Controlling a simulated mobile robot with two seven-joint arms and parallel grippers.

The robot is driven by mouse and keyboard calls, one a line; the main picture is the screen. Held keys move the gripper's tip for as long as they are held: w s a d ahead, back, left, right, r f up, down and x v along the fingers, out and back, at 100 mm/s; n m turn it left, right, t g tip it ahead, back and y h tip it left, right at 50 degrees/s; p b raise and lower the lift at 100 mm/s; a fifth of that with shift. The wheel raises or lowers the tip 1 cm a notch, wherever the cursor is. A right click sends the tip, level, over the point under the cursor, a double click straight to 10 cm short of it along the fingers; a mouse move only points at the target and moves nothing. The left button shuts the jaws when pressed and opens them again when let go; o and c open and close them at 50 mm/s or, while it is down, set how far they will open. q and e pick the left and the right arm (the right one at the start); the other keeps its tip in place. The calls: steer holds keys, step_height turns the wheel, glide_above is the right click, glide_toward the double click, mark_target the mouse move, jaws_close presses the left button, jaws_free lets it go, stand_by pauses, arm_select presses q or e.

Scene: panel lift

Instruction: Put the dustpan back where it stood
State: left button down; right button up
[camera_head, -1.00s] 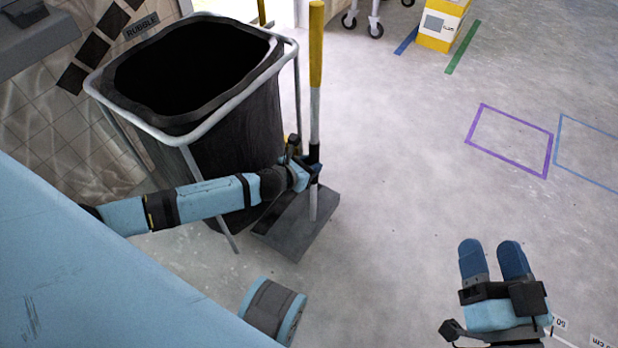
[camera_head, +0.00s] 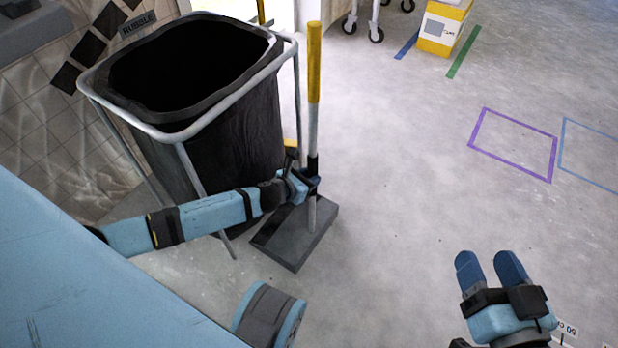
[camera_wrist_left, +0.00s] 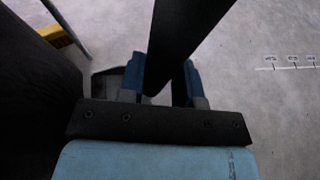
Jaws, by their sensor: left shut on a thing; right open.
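The dustpan has a tall upright handle (camera_head: 313,125) with a yellow grip at the top and a flat dark grey pan (camera_head: 297,238) at the bottom. My left gripper (camera_head: 312,183) is shut on the lower dark part of the handle, above the pan. In the left wrist view the dark handle (camera_wrist_left: 185,35) passes between the blue fingers of that gripper (camera_wrist_left: 163,85). The pan is at or close above the floor; I cannot tell whether it touches. My right gripper (camera_head: 490,270) is open and empty at the lower right.
A black rubble bin (camera_head: 235,130) in a grey tube frame stands just left of the dustpan. A yellow box (camera_head: 442,28) and wheeled legs are at the back. Purple (camera_head: 513,122) and blue floor outlines lie at the right. The middle floor is clear.

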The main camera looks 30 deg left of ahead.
arm_select(q)
steer(key=c, duration=0.8)
jaws_free()
steer(key=shift+s+r, duration=0.1)
steer(key=shift+r, duration=0.05)
steer(key=p+v, duration=0.4)
steer(key=v, duration=0.7)
steer(key=shift+s, duration=0.4)
arm_select(e)
steer(key=shift+m+t, duration=0.5)
steer(key=shift+t, duration=0.4)
step_height(320, 180, up, 5)
steer(key=shift+s+d+f, duration=0.1)
arm_select(q)
steer(key=shift+a, duration=0.1)
steer(key=shift+s, duration=0.1)
arm_select(e)
steer(key=shift+s+f, duration=0.1)
